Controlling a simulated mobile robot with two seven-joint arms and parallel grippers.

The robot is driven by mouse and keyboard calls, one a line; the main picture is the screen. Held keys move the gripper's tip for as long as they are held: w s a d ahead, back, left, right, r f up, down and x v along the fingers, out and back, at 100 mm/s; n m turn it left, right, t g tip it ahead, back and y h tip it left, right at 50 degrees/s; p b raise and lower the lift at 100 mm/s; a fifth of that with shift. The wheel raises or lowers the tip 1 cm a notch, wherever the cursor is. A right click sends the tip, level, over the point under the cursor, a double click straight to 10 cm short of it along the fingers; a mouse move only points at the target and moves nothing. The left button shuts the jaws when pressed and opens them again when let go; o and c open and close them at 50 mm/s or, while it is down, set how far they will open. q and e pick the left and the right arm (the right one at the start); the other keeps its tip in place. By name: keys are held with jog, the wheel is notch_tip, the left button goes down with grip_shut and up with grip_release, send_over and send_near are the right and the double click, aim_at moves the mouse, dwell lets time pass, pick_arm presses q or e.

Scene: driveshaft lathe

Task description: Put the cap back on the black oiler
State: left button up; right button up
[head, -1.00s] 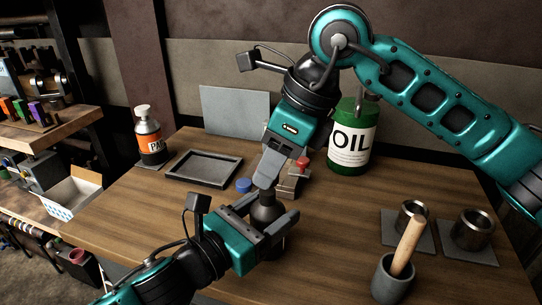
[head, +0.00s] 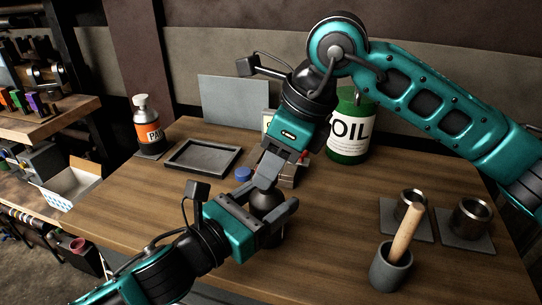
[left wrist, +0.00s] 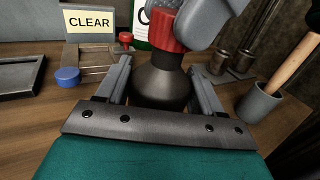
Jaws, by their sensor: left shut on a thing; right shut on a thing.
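The black oiler (head: 266,204) stands upright between the fingers of my left gripper (head: 268,208), which is shut on its dark conical body (left wrist: 160,82). My right gripper (head: 264,184) reaches down from above and is shut at the oiler's top. In the left wrist view a red cap (left wrist: 167,34) sits at the oiler's neck, against a grey finger of my right gripper. The cap looks in line with the neck; whether it is seated is not clear. In the head view my right fingers hide the cap.
A blue cap (head: 243,174) lies behind the oiler near a small rack with a red knob (left wrist: 125,38) and a CLEAR card (left wrist: 90,22). A grey tray (head: 203,158), an oil container (head: 350,130) and a cup with a wooden handle (head: 390,268) stand around. The table's front left is clear.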

jog(key=shift+f, duration=0.55)
dwell(0.4)
